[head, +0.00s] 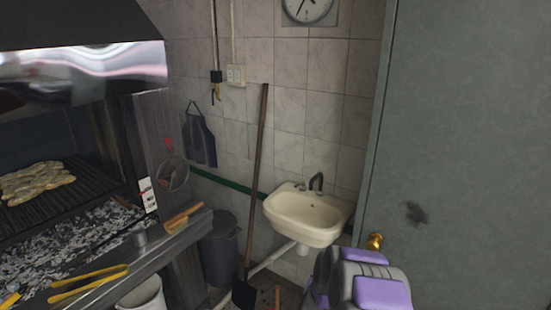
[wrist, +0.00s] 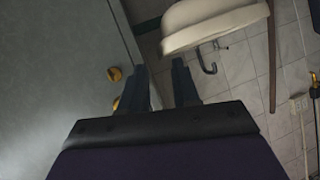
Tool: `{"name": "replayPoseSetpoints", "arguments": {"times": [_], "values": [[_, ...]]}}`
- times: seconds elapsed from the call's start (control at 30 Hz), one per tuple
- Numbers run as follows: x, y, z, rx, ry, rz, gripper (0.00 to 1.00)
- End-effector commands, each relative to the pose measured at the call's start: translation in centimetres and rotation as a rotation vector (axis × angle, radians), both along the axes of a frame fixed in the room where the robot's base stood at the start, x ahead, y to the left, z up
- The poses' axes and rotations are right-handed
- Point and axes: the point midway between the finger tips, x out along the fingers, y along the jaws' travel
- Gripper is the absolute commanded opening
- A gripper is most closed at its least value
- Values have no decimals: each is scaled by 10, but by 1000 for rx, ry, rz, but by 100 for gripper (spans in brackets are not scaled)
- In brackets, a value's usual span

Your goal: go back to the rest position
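My gripper (wrist: 162,85) shows in the wrist view as two dark fingers standing apart, with nothing between them. It is open and empty. In the head view, the grey and purple parts of my arm are at the bottom right, in front of the sink and door, and the fingertips cannot be made out there. In the wrist view the fingers point toward the space between the door and the sink.
A white sink (head: 308,217) is on the tiled wall, with a grey door (head: 460,150) to its right. A long-handled shovel (head: 257,180) leans left of the sink, near a dark bin (head: 219,255). The grill (head: 60,185) with food and embers is at left; yellow tongs (head: 88,283) lie on its edge.

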Motion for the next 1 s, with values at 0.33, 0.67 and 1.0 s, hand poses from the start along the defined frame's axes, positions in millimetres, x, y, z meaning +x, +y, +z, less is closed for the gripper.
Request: {"name": "replayPoseSetpoints", "arguments": {"times": [0.33,0.67,1.0], "values": [[-47,65,63,155,239,229,31],[-143,93,115,183,497,418,31],[-280,81,153,140,799,528,31]]}}
